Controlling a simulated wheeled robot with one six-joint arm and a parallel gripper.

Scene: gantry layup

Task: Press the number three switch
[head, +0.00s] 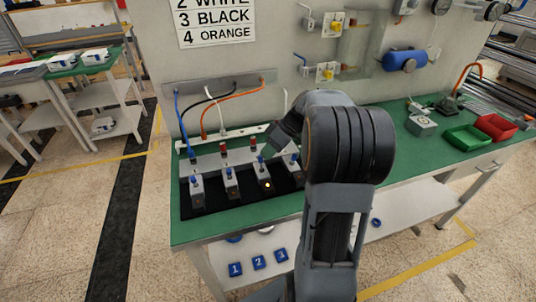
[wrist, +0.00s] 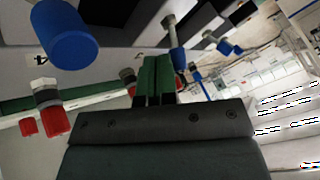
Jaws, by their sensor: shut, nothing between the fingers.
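A row of grey switch boxes with blue-capped levers stands on a black mat (head: 222,206) on the green bench. In the wrist view, a large blue cap (wrist: 65,36) is close at upper left, near a label reading 4. Another blue-tipped lever (wrist: 178,58) appears just right of the fingertips; contact cannot be told.
Red-capped parts (head: 223,149) and coloured cables stand behind the switches. A sign (head: 215,20) lists 2 white, 3 black, 4 orange. A green bin (head: 467,138) and red bin (head: 496,126) sit at right. Blue number blocks (head: 258,262) lie on the lower shelf.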

